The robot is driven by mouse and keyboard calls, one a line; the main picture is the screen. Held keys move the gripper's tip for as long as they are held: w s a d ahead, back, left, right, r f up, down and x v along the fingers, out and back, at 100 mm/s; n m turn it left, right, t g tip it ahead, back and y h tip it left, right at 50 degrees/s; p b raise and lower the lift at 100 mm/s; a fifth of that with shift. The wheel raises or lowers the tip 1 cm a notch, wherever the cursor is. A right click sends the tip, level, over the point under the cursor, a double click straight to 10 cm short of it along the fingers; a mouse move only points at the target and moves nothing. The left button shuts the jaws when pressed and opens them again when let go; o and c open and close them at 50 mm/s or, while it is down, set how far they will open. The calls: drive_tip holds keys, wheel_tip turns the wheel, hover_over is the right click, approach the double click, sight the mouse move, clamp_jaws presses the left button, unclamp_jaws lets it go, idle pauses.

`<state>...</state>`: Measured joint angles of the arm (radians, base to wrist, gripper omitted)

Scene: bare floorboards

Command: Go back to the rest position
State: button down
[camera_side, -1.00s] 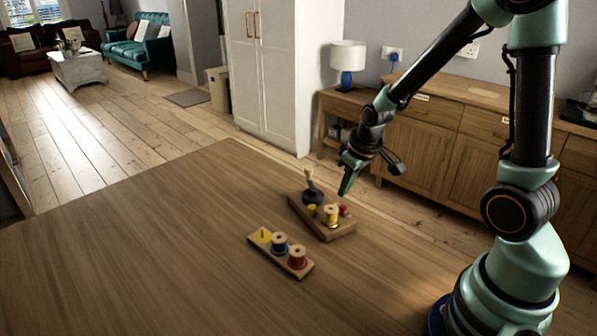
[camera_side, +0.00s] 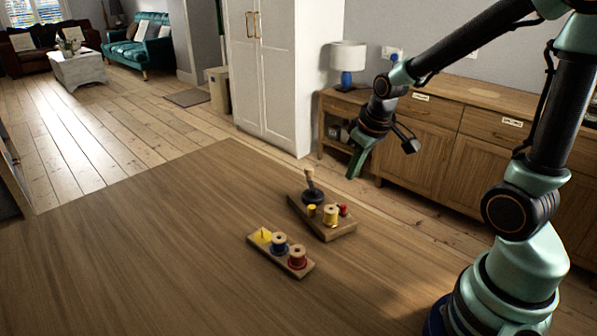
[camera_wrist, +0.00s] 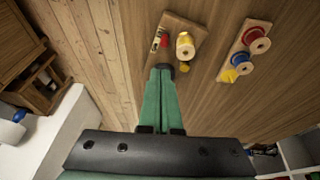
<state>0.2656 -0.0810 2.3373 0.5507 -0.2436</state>
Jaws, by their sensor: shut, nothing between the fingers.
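My gripper (camera_side: 354,174) is shut and empty. It hangs in the air above and behind the wooden peg board in the side view, apart from everything. In the wrist view its green fingers (camera_wrist: 160,72) lie together and point toward the peg board, covering part of it.
A wooden board (camera_side: 343,230) holds a yellow spool (camera_side: 330,215), a dark knobbed piece (camera_side: 312,194) and small red and yellow pieces. A second board (camera_side: 307,272) holds blue (camera_side: 279,243) and red (camera_side: 297,257) spools and a yellow square. The left tabletop (camera_side: 130,250) is clear.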

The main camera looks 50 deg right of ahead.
drive_tip(key=s+a+r+t+y, duration=0.1)
drive_tip(key=s+a+r+t, duration=0.1)
drive_tip(key=s+a+r, duration=0.4)
drive_tip(key=a+r, duration=0.3)
drive_tip(key=r, duration=0.1)
drive_tip(key=shift+s+a, duration=0.25)
